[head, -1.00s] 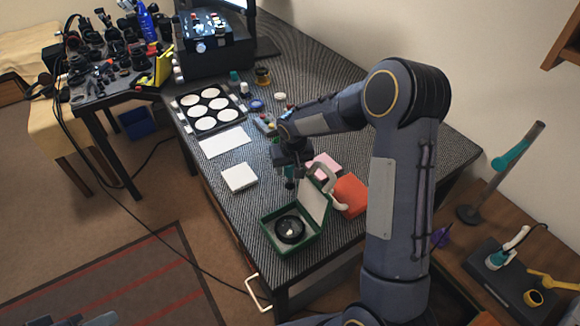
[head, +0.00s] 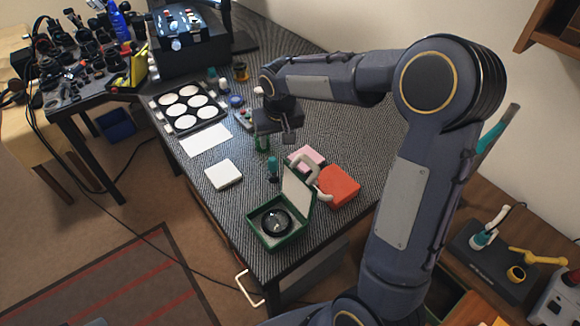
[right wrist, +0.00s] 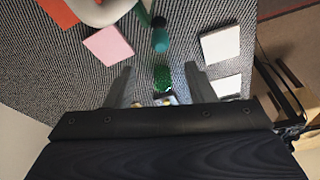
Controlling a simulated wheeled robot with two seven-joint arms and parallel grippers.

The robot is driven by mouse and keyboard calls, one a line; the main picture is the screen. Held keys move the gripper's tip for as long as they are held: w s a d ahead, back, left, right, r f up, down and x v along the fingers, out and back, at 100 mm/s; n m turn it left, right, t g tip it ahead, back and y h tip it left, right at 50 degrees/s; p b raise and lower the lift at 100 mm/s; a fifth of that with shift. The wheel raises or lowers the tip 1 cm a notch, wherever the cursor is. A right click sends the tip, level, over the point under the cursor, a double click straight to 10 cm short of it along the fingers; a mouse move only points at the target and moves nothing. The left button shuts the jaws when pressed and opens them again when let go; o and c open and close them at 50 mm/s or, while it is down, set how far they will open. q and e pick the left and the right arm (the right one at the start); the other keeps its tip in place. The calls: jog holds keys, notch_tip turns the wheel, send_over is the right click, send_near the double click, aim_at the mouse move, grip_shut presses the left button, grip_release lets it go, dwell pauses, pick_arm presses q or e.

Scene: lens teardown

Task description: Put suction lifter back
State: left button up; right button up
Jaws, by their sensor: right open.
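A small upright teal-topped tool with a dark lower part, which looks like the suction lifter (head: 272,167), stands on the striped table mat behind the green box. It also shows in the right wrist view (right wrist: 160,38), apart from the fingers. My right gripper (head: 276,139) is open and empty above the mat, beyond the tool. In the right wrist view its two fingers (right wrist: 160,86) stand wide apart. A green object (right wrist: 162,77) shows in the gap between them, not gripped. My left gripper is not in view.
A green box (head: 250,232) with a raised lid holds a black lens ring (head: 276,221). A red block (head: 338,186), a pink pad (head: 306,157) and a white block (head: 224,174) lie near the tool. A tray of white discs (head: 160,107) is further back. Bare mat lies between them.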

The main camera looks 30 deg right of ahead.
jog(key=shift+t+y, duration=0.3)
jog(key=shift+y, duration=0.1)
jog(key=s+r, duration=0.1)
jog(key=s, duration=0.1)
jog(key=s+r, duration=0.1)
jog(key=s, duration=0.1)
jog(key=s+r, duration=0.1)
jog(key=s, duration=0.1)
jog(key=shift+s+d+r, duration=0.15)
jog(key=shift+d+r, duration=0.05)
jog(key=shift+r, duration=0.2)
jog(key=s+a+t+y, duration=0.1)
jog(key=s+a, duration=0.2)
jog(key=s, duration=0.7)
jog(key=s+a+t+y, duration=0.1)
jog(key=s+a+y, duration=0.1)
jog(key=s, duration=0.9)
jog(key=shift+a, duration=0.4)
jog(key=shift+r, duration=0.1)
